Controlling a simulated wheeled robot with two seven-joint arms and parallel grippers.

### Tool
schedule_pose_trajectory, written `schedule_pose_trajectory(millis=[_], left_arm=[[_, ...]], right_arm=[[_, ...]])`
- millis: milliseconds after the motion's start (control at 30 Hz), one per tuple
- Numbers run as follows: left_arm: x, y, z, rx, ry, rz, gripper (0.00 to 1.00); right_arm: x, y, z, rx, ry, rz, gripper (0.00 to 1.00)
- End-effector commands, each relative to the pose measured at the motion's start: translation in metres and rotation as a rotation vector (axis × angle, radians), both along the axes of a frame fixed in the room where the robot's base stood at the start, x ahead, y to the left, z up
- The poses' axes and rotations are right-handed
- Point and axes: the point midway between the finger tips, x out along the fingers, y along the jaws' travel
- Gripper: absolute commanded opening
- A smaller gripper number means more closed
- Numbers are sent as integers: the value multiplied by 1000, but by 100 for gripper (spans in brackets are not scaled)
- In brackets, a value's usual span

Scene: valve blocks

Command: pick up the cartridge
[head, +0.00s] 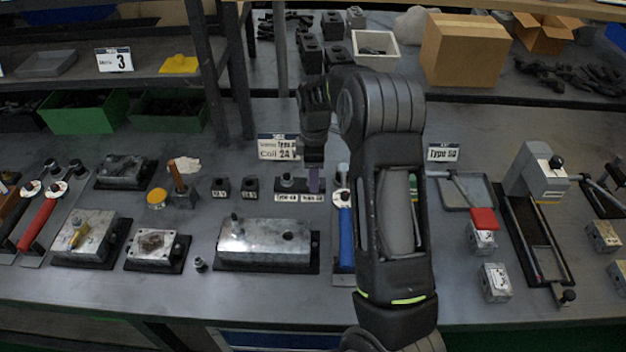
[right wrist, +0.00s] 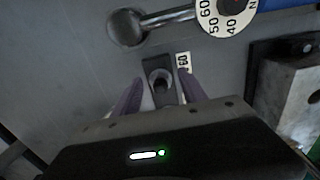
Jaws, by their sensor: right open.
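A small dark cartridge with a round, hollow top (right wrist: 161,78) stands in a dark holder between my right gripper's fingers in the right wrist view. A label reading 60 is beside it. My right gripper (right wrist: 160,88) is open, with one purple-grey finger on each side of the cartridge; I cannot tell whether they touch it. In the head view the right gripper (head: 314,180) points down at the right end of the labelled holder and hides that cartridge. Another small dark cartridge (head: 287,181) stands in the holder's left end. My left gripper is not in view.
A torque wrench with a blue handle (head: 346,235) lies just right of the holder. A metal valve block (head: 265,240) is in front, with a small dark fitting (head: 200,264) to its left. A sign (head: 277,148) stands behind.

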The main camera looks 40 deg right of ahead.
Motion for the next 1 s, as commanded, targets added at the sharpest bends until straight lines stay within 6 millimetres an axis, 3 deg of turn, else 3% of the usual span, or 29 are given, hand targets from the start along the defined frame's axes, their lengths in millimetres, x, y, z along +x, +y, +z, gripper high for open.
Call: schedule_pose_trajectory(millis=[333, 900, 1000], left_arm=[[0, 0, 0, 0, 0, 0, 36], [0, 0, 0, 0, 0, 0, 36], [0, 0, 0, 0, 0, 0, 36]], right_arm=[[0, 0, 0, 0, 0, 0, 50], [0, 0, 1, 0, 0, 1, 3], [0, 0, 1, -1, -1, 1, 0]])
